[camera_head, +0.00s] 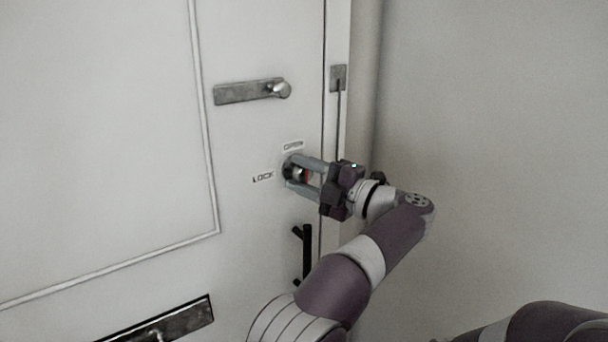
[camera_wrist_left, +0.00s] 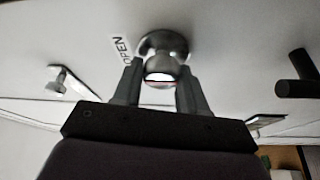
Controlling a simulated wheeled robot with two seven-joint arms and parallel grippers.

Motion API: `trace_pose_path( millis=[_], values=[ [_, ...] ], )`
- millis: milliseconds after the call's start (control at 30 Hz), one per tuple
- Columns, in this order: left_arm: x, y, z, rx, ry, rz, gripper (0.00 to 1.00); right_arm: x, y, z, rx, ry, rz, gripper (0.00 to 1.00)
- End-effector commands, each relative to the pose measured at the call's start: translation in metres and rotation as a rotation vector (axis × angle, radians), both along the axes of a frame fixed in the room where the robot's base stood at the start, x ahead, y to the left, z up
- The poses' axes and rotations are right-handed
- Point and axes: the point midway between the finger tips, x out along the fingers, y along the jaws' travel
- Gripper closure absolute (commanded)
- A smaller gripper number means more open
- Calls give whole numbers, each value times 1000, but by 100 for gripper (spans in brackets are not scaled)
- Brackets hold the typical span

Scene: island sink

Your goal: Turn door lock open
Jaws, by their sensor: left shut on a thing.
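A round metal lock knob (camera_head: 297,172) sits on the white door (camera_head: 120,130), with an OPEN label (camera_head: 293,147) above it and a LOCK label (camera_head: 263,176) to its left. My left gripper (camera_head: 298,174) reaches in from the right and is shut on the knob, one finger above and one below. In the left wrist view the knob (camera_wrist_left: 162,68) stands between the two fingers (camera_wrist_left: 160,82), and the OPEN label (camera_wrist_left: 119,49) lies to its left. The fingers hide part of the knob. My right gripper is not in view.
A lever handle (camera_head: 250,91) is above the lock. A black pull handle (camera_head: 305,252) is just below it, close to my left arm. A dark metal mail slot (camera_head: 160,322) is at lower left. A bare grey wall (camera_head: 490,130) is at right.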

Motion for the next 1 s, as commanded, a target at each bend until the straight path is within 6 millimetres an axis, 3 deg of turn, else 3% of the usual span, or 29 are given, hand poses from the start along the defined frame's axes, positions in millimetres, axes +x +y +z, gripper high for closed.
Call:
trace_pose_path(
  millis=[467, 500, 533, 833, 1000],
  values=[
    [0, 1, 2, -11, -11, -2, 89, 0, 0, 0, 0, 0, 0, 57],
    [0, 0, 2, -11, -11, -2, 45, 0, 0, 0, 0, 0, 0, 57],
    [0, 0, 2, -10, -10, -2, 37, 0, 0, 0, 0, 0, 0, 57],
    [-1, -2, 1, -9, -8, -1, 37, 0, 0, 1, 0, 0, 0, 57],
    [-17, -29, -1, -10, -9, -4, 37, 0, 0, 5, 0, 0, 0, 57]
  ],
)
